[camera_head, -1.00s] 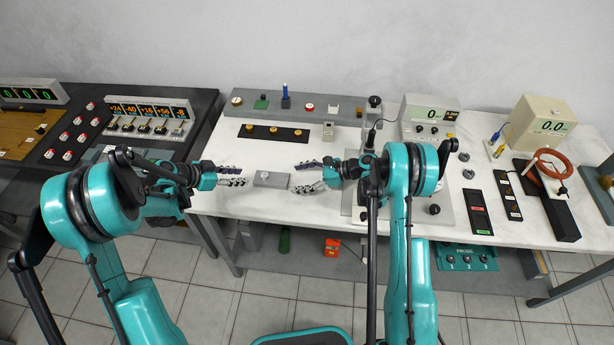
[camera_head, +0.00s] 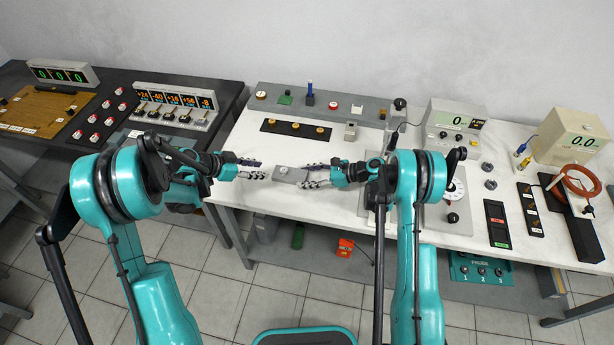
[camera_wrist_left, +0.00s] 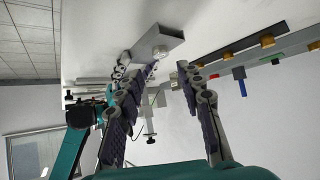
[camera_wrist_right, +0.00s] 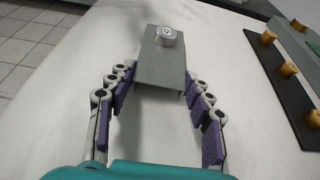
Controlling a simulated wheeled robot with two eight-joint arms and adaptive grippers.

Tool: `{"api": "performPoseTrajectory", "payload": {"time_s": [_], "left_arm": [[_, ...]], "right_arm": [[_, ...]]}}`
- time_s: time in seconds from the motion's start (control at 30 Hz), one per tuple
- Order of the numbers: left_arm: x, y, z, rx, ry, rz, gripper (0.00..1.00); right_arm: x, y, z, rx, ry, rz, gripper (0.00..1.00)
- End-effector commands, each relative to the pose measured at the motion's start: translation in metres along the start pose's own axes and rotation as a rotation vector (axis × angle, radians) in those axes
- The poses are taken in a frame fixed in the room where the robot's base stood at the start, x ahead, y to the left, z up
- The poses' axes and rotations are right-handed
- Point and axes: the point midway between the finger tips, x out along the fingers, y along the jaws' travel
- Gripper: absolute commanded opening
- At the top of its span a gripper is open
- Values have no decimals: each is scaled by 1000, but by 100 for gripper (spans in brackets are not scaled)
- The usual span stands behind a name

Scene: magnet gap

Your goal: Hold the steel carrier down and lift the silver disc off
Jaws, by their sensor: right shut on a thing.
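The steel carrier (camera_head: 301,174) is a flat grey block on the white table near its front edge. The silver disc (camera_head: 284,171) sits on top of it; it also shows in the left wrist view (camera_wrist_left: 160,52) and right wrist view (camera_wrist_right: 166,36), toward the far end of the carrier. My right gripper (camera_head: 303,176) is shut on the carrier's right end, one finger along each long side, clear of the disc. My left gripper (camera_head: 262,169) is open and empty, just left of the carrier, its fingers pointing at it.
Behind the carrier lies a black strip (camera_head: 271,126) with brass knobs. A grey rail (camera_head: 350,108) with small parts stands at the back. A panel with a dial (camera_head: 458,190) is at right, meters beyond. Table around the carrier is bare.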

Motion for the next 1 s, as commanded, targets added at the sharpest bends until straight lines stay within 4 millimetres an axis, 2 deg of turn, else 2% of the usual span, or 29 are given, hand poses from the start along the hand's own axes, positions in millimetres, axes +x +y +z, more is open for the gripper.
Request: {"api": "performPoseTrajectory", "payload": {"time_s": [0.17,0.3,0.4,0.6,0.7,0.83,1.0], "left_arm": [[20,-1,-7,46,-113,52,38],[45,-2,-22,136,-335,128,38],[54,-2,-39,207,-508,166,38],[52,-1,-75,321,-778,184,38],[48,0,-87,351,-850,181,38],[47,-1,-91,365,-887,175,38],[54,-1,-82,365,-888,175,38]], "right_arm": [[0,0,0,0,1,0,18],[0,0,0,0,0,0,18],[0,0,0,0,1,0,18],[0,0,0,0,1,0,18],[0,0,0,0,1,0,18],[0,0,0,0,1,0,18],[0,0,0,0,1,0,18]]}}
